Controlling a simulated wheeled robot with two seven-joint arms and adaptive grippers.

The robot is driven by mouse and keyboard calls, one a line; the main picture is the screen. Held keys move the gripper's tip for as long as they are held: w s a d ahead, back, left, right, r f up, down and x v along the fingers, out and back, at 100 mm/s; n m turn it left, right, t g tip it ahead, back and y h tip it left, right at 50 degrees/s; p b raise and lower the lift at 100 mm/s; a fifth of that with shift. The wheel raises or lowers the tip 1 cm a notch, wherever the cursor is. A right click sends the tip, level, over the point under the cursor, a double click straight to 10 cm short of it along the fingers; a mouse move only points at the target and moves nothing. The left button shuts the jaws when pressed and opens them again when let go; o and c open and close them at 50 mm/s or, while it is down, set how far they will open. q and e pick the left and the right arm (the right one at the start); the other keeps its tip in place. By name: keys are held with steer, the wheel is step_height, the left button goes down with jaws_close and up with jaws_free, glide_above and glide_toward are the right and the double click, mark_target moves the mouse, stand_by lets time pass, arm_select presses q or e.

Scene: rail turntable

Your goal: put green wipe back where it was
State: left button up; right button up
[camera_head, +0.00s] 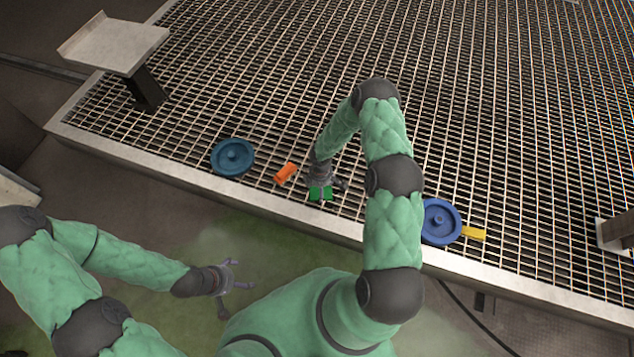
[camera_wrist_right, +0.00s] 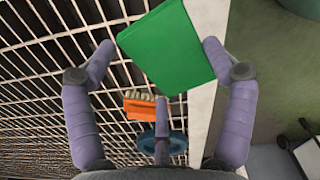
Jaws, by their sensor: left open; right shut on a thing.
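The green wipe (camera_head: 327,194) is at my right gripper (camera_head: 321,188), over the metal grating near its front edge. In the right wrist view the wipe (camera_wrist_right: 168,48) is a flat green block between the fingers, and my right gripper (camera_wrist_right: 158,52) is shut on it. It partly covers the pale edge strip there. I cannot tell whether the wipe touches the grating. My left gripper (camera_head: 232,277) is open and empty, low in front of the platform and well away from the wipe.
On the grating (camera_head: 480,120), a teal round piece (camera_head: 233,157) and an orange object (camera_head: 286,173) lie left of my right gripper. A blue round piece (camera_head: 440,222) and a yellow object (camera_head: 473,233) lie to the right. A raised metal plate (camera_head: 115,45) stands at the left.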

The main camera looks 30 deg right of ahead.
steer(key=w+d+f+b, duration=0.1)
steer(key=w+f, duration=0.1)
steer(key=w+d+f+b, duration=0.1)
steer(key=w+f, duration=0.1)
steer(key=w+f+b, duration=0.1)
steer(key=w+f, duration=0.1)
steer(key=shift+w+d+f+b, duration=0.3)
steer(key=shift+w+d, duration=0.1)
steer(key=shift+w+d+f+b, duration=0.1)
steer(key=shift+w+f+b, duration=0.2)
steer(key=shift+f, duration=0.15)
step_height(320, 180, down, 3)
steer(key=shift+r+b, duration=0.1)
steer(key=shift+b, duration=0.45)
steer(key=o, duration=0.9)
steer(key=shift+c, duration=0.2)
